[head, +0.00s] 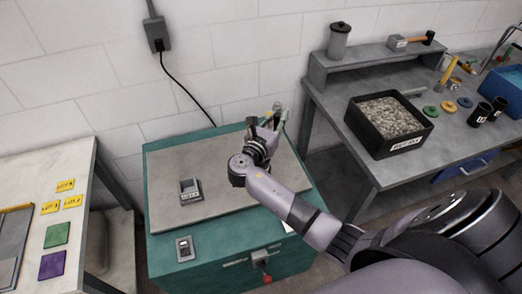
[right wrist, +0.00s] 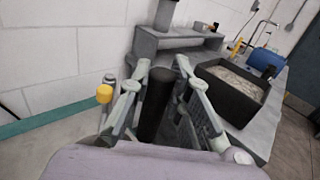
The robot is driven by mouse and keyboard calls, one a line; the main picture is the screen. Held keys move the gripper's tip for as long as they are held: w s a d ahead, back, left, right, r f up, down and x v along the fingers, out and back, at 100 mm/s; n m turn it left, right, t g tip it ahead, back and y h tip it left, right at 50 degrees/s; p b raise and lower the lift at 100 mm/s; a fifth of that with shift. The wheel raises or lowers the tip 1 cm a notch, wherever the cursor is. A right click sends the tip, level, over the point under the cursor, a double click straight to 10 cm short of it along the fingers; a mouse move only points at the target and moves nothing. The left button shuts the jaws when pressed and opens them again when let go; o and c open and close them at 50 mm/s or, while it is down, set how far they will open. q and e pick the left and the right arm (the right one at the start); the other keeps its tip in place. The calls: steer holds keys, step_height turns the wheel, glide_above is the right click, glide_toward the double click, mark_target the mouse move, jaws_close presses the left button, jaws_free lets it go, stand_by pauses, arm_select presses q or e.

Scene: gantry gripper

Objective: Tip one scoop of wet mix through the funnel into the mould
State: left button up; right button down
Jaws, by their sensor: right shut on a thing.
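My right gripper (head: 277,116) is above the back right of the teal-edged grey bench top. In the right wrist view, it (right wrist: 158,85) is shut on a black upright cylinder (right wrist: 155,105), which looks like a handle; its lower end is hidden. A black bin of grey, grainy mix (head: 388,119) with a white label stands on the right bench, and it also shows in the right wrist view (right wrist: 235,85). I cannot make out a funnel or a mould. My left gripper is not in view.
A small grey labelled box (head: 190,191) sits on the teal bench (head: 163,215). The right bench holds a lidded grey canister (head: 339,42), a hammer (head: 410,41), coloured rings (head: 449,106), black cups (head: 480,115) and a blue tub (head: 505,88). The left table (head: 90,170) has yellow labels.

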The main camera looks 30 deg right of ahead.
stand_by(0.4)
steer(key=shift+r, duration=0.1)
step_height(320, 180, up, 2)
steer(key=shift+r+p, duration=0.25)
steer(key=shift+p, duration=0.95)
steer(key=shift+r, duration=1.15)
steer(key=shift+f, duration=0.1)
